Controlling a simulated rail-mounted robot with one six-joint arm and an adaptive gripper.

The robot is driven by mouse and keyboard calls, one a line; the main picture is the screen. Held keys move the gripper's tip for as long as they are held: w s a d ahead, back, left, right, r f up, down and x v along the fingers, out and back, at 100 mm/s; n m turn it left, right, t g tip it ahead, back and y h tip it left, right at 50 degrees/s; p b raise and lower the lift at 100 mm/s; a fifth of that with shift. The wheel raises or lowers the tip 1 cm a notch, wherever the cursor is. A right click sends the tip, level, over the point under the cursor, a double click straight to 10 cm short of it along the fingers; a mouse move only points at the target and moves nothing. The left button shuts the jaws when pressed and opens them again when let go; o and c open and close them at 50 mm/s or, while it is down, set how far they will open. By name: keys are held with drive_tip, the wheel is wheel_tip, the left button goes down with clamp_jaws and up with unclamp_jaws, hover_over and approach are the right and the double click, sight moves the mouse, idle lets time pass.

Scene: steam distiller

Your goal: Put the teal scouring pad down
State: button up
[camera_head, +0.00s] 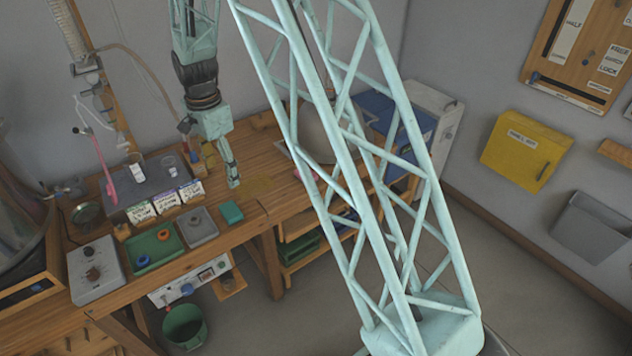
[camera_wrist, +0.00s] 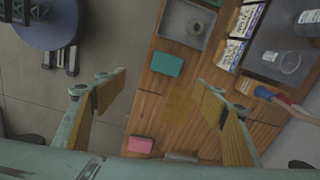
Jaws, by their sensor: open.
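The teal scouring pad (camera_head: 232,212) lies flat on the wooden bench, close to its front edge and just right of a grey tray. It also shows in the wrist view (camera_wrist: 167,64), apart from both fingers and ahead of the gap between them. My gripper (camera_head: 233,183) is above the bench, a little behind the pad in the head view. In the wrist view my gripper (camera_wrist: 162,84) has its two fingers spread wide with nothing between them. The exact height of the fingertips above the bench is hard to tell.
A grey tray (camera_head: 198,226) and a green tray (camera_head: 153,247) with rings lie left of the pad. Small labelled packets (camera_head: 165,200) stand behind them. A pink block (camera_wrist: 140,145) and a brush (camera_wrist: 282,100) lie on the bench. A yellowish patch (camera_wrist: 181,109) of bench is bare.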

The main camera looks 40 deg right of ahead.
drive_tip(key=s+r+n+t, duration=0.1)
drive_tip(key=s+r+n, duration=0.3)
drive_tip(key=s+r, duration=0.8)
drive_tip(key=s+r+n+t, duration=0.1)
drive_tip(key=s+r+n, duration=0.3)
drive_tip(key=s+r, duration=0.85)
drive_tip(key=s+r+n, duration=0.3)
drive_tip(key=s+n, duration=0.1)
drive_tip(key=s, duration=0.8)
drive_tip(key=s+r+n+t, duration=0.1)
drive_tip(key=s+r+n, duration=0.3)
drive_tip(key=s, duration=0.9)
drive_tip(key=shift+s+r, duration=0.2)
drive_tip(key=shift+r, duration=0.1)
drive_tip(key=shift+s+b+x, duration=0.25)
drive_tip(key=shift+b+x, duration=0.95)
drive_tip(key=shift+b, duration=0.1)
drive_tip(key=shift+o, duration=0.5)
drive_tip(key=shift+f, duration=0.1)
